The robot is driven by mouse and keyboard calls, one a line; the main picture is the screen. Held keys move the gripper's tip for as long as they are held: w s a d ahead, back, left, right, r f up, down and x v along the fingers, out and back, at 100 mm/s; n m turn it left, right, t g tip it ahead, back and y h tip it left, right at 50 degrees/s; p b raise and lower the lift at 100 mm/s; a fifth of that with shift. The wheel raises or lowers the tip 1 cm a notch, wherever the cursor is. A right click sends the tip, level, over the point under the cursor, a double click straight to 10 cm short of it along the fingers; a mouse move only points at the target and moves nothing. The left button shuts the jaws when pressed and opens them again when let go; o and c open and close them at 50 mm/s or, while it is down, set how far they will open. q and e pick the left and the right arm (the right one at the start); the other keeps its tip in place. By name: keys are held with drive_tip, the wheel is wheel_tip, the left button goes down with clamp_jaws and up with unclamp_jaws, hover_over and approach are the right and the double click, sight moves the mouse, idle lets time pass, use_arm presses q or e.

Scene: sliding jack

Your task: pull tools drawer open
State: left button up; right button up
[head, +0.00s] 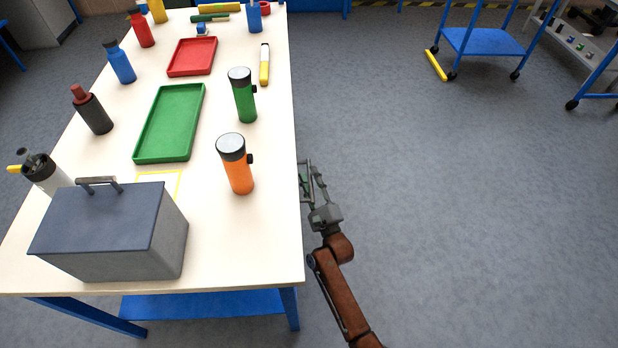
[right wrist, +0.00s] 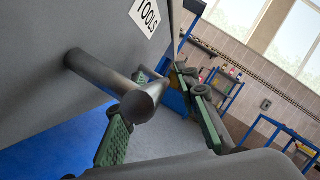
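The tools drawer shows in the right wrist view as a grey front with a white "TOOLS" label (right wrist: 145,15). Its grey bar handle (right wrist: 110,82) sticks out from the front. In the head view the drawer is hidden under the tabletop. My right gripper (head: 311,183) is low beside the table's right edge. In the right wrist view its green-padded fingers (right wrist: 160,128) are spread apart, with the handle near the left finger and overlapping it in the picture. I cannot tell whether they touch. The drawer's opening is not visible. My left gripper is not in view.
The white table (head: 220,250) carries a grey toolbox (head: 110,232), green tray (head: 170,122), red tray (head: 192,57), orange flashlight (head: 236,165), green flashlight (head: 243,95) and several bottles. The floor (head: 450,200) right of the table is clear; a blue cart (head: 483,42) stands farther back.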

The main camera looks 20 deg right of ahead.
clamp_jaws()
idle(0.3)
idle(0.4)
